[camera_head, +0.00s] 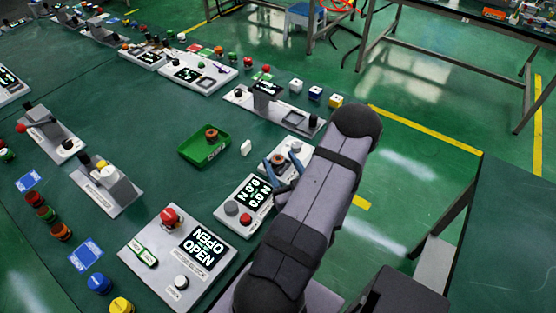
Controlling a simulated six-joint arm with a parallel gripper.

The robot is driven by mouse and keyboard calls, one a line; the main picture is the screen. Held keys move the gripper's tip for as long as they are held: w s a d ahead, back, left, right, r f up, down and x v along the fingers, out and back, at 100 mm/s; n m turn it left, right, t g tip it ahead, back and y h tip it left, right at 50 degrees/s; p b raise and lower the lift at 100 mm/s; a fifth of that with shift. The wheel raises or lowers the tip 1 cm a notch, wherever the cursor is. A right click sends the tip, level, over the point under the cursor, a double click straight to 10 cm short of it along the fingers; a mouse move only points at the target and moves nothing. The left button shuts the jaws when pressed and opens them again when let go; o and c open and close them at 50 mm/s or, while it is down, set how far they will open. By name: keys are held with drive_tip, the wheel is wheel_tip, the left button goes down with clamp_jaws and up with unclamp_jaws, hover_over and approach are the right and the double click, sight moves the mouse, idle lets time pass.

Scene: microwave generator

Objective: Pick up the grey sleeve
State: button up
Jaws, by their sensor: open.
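My gripper (283,166) has blue fingers, spread open, over a light device plate (302,151) right of the middle. A small copper-brown round piece (278,159) shows between the fingers; I cannot tell if they touch it. A small grey round piece (296,147) shows at the far finger, partly hidden, and may be the grey sleeve. My dark arm covers the right part of that plate. A grey round knob (231,208) sits on the nearer device with a black display.
A green tray (203,154) holding a brown round piece and a white block (246,148) stand to the left. A panel reading OPEN (180,256) with a red button is in front. A device with a black post (268,100) and coloured cubes stand behind.

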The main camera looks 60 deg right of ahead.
sight(275, 155)
drive_tip(key=shift+w+d, duration=0.15)
drive_tip(key=shift+w, duration=0.1)
drive_tip(key=shift+w, duration=0.1)
drive_tip(key=shift+p+x, duration=1.05)
drive_tip(key=shift+x, duration=1.45)
drive_tip(key=c, duration=1.3)
drive_tip(key=shift+o, duration=0.2)
drive_tip(key=shift+r, duration=0.2)
